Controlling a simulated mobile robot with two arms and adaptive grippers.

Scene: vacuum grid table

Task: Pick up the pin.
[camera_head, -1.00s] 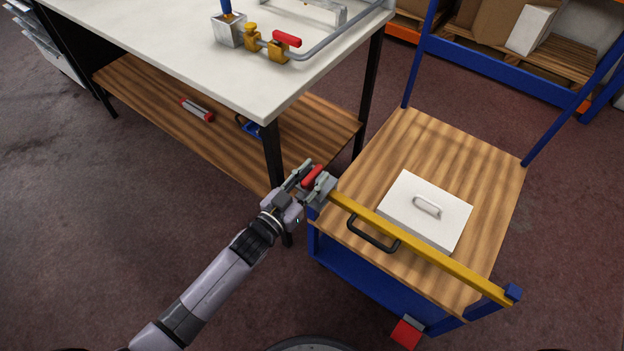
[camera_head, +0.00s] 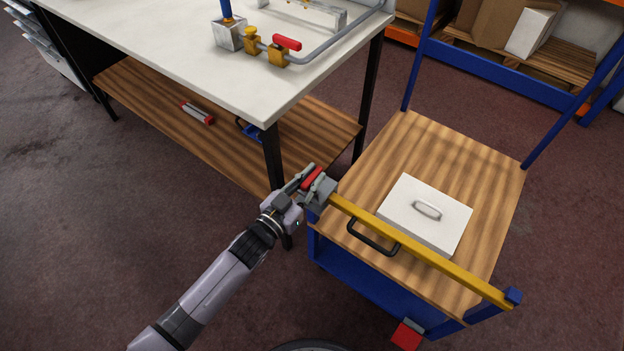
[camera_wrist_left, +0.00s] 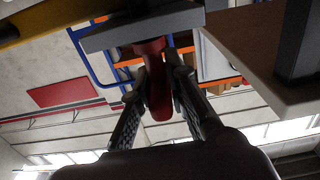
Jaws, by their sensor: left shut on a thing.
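The red pin (camera_head: 311,179) is at the grey block (camera_head: 322,192) at the near left end of the yellow bar (camera_head: 420,246). My left gripper (camera_head: 308,175) is at the pin, its fingers shut on it. In the left wrist view, the red pin (camera_wrist_left: 157,90) stands between the two fingers, with its far end at the underside of the grey block (camera_wrist_left: 140,30). Whether the pin is still seated in the block cannot be told. My right gripper is out of view.
The bar crosses a blue cart with a wooden deck (camera_head: 400,140); a white lidded box (camera_head: 440,222) sits on it. The white-topped workbench (camera_head: 160,45) stands close behind my gripper. A red piece (camera_head: 406,335) is low on the cart. Open floor lies left.

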